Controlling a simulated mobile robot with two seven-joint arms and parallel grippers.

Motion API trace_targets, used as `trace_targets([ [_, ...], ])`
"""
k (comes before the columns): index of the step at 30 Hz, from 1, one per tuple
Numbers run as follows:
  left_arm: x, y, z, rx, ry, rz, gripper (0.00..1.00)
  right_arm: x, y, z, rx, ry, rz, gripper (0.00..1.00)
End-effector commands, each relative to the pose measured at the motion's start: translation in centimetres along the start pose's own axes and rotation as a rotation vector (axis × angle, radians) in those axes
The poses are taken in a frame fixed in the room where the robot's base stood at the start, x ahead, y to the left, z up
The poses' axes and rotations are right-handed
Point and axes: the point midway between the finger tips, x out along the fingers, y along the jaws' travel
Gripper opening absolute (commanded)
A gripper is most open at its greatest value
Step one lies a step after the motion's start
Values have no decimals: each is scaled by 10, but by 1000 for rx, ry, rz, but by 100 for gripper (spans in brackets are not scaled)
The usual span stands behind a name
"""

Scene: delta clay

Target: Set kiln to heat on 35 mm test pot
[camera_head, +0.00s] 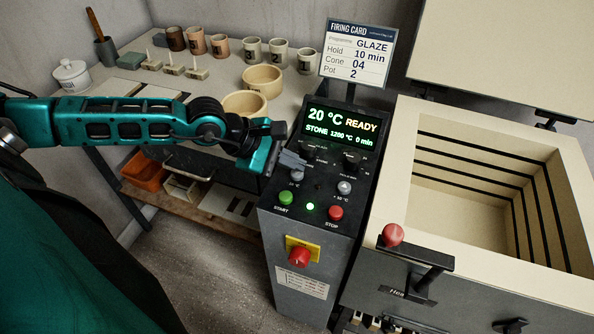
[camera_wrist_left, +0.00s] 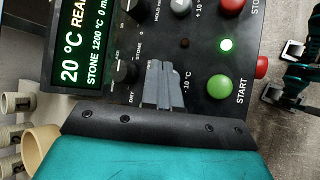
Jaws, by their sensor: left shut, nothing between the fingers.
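The kiln control panel (camera_head: 318,178) has a lit display (camera_head: 342,127) reading 20 °C, READY, STONE and 0 min. My left gripper (camera_head: 292,159) is shut and empty, its tips over the panel's left side by the programme knob (camera_wrist_left: 126,74); contact is unclear. The hold knob (camera_head: 352,160), plus 10 °C button (camera_head: 344,187), green START button (camera_head: 286,198) and red STOP button (camera_head: 336,213) show. The firing card (camera_head: 357,48) reads GLAZE, hold 10 min, cone 04, pot 2. Numbered pots (camera_head: 252,49) stand on the table.
The kiln (camera_head: 480,278) stands open at right, its lid (camera_head: 505,45) raised and chamber empty. A red-knobbed lever (camera_head: 392,235) projects from its front. A red switch (camera_head: 299,257) sits low on the pedestal. Bowls (camera_head: 263,80) are on the table behind my left arm.

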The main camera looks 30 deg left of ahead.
Motion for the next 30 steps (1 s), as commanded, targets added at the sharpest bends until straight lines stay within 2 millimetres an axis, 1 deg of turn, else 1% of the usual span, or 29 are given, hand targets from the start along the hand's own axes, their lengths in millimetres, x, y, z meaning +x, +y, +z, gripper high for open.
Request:
trace_targets([
  [30, 7, -5, -5, 0, 0, -1, 0, 5, 0, 8, 1, -1, 0, 43],
])
